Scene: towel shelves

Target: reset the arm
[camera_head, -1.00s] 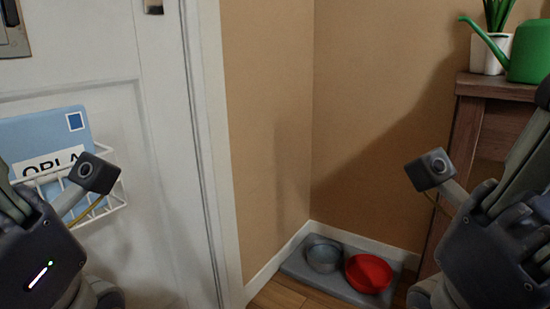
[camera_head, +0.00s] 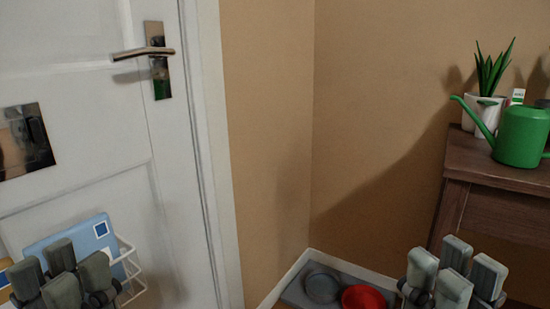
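My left gripper (camera_head: 61,272) is at the bottom left, in front of the white door. Its grey finger pads point up and stand apart, with nothing held between them. My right gripper (camera_head: 454,272) is at the bottom right, in front of the floor mat's right end and below the wooden table. Its pads also point up and stand apart, empty. The lower parts of both grippers and most of both arms are outside the picture.
The white door (camera_head: 90,100) has a metal handle (camera_head: 142,52) and a wire rack (camera_head: 130,268) holding a blue packet (camera_head: 70,243). A red bowl (camera_head: 363,298) and grey bowl (camera_head: 322,287) sit on a mat. A green watering can (camera_head: 521,136) stands on the wooden table (camera_head: 490,165).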

